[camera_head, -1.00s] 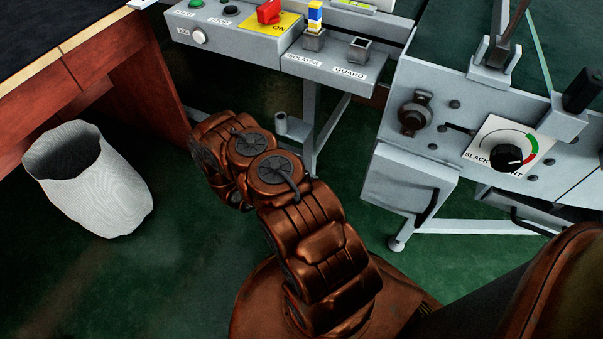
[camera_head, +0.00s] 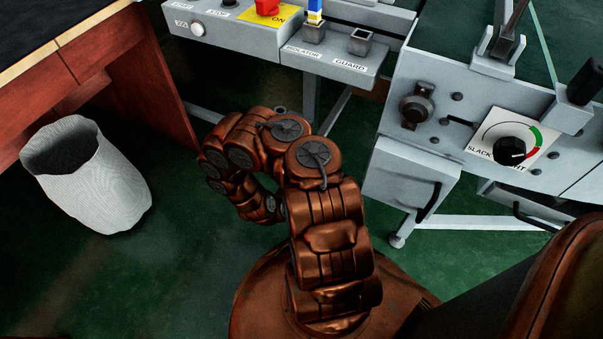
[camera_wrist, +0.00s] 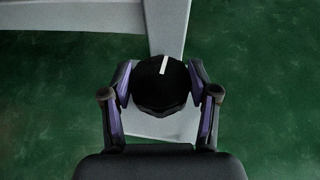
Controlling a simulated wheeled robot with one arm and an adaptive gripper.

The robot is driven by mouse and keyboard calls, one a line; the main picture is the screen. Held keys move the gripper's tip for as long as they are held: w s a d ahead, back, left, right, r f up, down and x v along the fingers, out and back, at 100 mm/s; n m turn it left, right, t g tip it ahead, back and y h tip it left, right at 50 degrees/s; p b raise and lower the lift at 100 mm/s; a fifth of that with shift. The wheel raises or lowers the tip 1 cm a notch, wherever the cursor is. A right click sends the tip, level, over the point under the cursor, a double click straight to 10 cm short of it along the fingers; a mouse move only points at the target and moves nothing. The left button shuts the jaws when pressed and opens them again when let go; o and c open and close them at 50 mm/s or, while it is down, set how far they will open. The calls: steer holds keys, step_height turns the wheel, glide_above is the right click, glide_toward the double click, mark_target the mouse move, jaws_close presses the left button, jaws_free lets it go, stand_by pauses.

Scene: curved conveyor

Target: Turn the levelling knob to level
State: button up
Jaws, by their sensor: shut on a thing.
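In the wrist view a round black knob (camera_wrist: 158,97) with a white pointer line sits between the two fingers of my gripper (camera_wrist: 164,82). The fingers are shut on its left and right sides. The pointer line is near the top of the knob and points almost straight up, tilted slightly right. No scale or level mark shows around this knob. A grey leg and foot plate (camera_wrist: 172,124) lie behind it. In the head view my gripper and this knob are not visible; my folded arm curls down at the picture's middle.
A grey control box (camera_head: 235,32) and a shelf labelled ISOLATOR and GUARD (camera_head: 335,62) stand above my arm. A separate dial with a green-red scale (camera_head: 510,150) is on the machine at right. A white bin (camera_head: 85,180) stands at left. Green floor is open between.

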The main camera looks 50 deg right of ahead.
steer(key=shift+n+t+y+b, duration=0.3)
steer(key=shift+n+t+y, duration=0.1)
steer(key=shift+n+t, duration=0.2)
steer(key=o, duration=1.2)
steer(key=shift+c, duration=0.2)
steer(key=shift+v, duration=2.5)
steer(key=v, duration=0.7)
